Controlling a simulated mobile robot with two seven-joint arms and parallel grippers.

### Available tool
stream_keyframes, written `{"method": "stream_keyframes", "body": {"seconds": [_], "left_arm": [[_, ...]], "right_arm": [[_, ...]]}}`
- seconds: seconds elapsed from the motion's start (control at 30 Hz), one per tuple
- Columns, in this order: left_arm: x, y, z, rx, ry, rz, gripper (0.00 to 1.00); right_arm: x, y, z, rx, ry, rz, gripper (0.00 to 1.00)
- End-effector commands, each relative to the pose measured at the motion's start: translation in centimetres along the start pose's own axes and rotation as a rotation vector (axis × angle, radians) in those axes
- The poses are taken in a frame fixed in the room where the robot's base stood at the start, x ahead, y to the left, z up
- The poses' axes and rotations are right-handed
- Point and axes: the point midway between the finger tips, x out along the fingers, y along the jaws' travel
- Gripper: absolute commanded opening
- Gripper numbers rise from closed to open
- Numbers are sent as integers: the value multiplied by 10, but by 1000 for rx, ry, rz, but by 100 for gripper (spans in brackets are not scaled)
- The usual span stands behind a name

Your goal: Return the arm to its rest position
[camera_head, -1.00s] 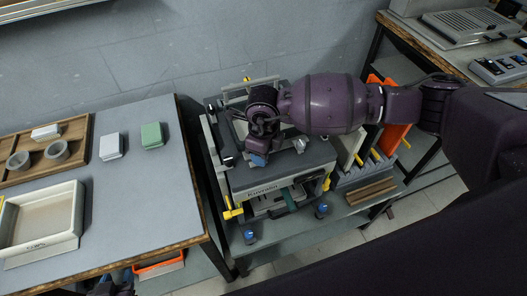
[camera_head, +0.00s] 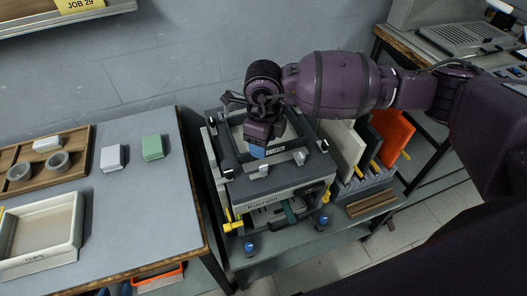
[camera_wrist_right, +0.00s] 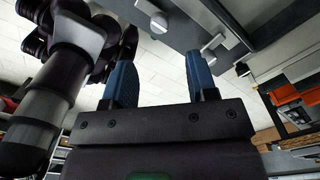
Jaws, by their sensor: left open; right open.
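White, dark and orange panels (camera_head: 397,130) stand in a rack right of the machine. A table at left holds a wooden tray (camera_head: 83,150), a cream tray (camera_head: 72,256), a white block (camera_head: 111,157) and a green block (camera_head: 152,147). Yellow levers (camera_head: 231,225) stick out at the machine's front left.

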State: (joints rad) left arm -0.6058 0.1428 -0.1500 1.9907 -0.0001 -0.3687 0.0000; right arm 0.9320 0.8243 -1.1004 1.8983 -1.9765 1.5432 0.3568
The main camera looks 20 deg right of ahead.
Motion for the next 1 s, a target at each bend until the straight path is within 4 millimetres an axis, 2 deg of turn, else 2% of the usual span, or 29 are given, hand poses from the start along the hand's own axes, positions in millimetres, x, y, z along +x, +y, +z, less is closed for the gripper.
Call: {"method": "stream_keyframes", "body": {"seconds": [0.2,0.77,0.87,0.97,1.0], "left_arm": [[1,0,-2,1,4,1,43],[3,0,-4,1,8,1,43],[2,0,-4,1,8,1,43],[2,0,-3,1,6,1,43],[2,0,-3,1,5,1,43]], "right_arm": [[-14,0,0,-2,0,0,53],[-12,4,0,-1,-3,16,53],[-4,22,2,-2,-28,105,53],[7,59,6,8,-86,291,53],[10,77,9,18,-120,384,53]]}}
